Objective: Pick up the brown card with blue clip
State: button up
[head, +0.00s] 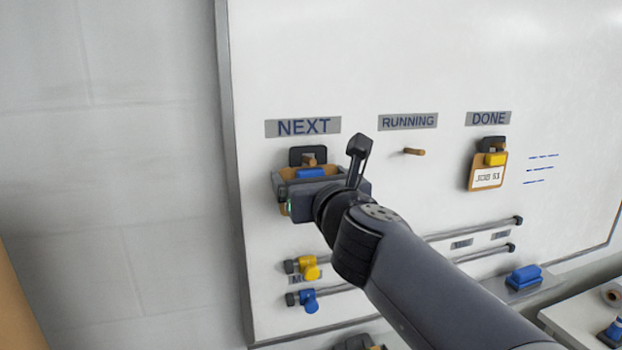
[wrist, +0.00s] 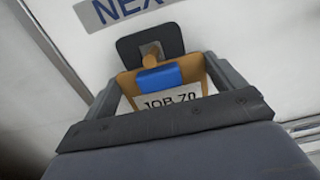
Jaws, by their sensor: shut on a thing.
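The brown card with a blue clip hangs at a wooden peg under the NEXT label. In the head view the card (head: 288,172) shows above my gripper, with its blue clip (head: 310,173) in front. In the wrist view the card (wrist: 128,84) carries a white paper reading JOB 70 below the blue clip (wrist: 155,74). My gripper (wrist: 165,82) is shut on the card, one finger at each side edge. It also shows in the head view (head: 305,185). The card's lower part is hidden behind the gripper body.
The peg (head: 309,160) and its dark backing are close above the clip. The RUNNING peg (head: 413,151) is bare. Another brown card with a yellow clip (head: 487,170) hangs under DONE. Yellow (head: 309,268) and blue (head: 308,300) pieces sit on rails below.

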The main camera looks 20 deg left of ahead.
jog(key=p+v, duration=0.1)
jog(key=v, duration=1.7)
jog(key=shift+w, duration=0.1)
jog(key=shift+r, duration=0.3)
jog(key=shift+d, duration=0.1)
jog(key=shift+r+v, duration=0.2)
jog(key=shift+v, duration=0.95)
jog(key=shift+r+v, duration=0.2)
jog(key=shift+v, duration=0.95)
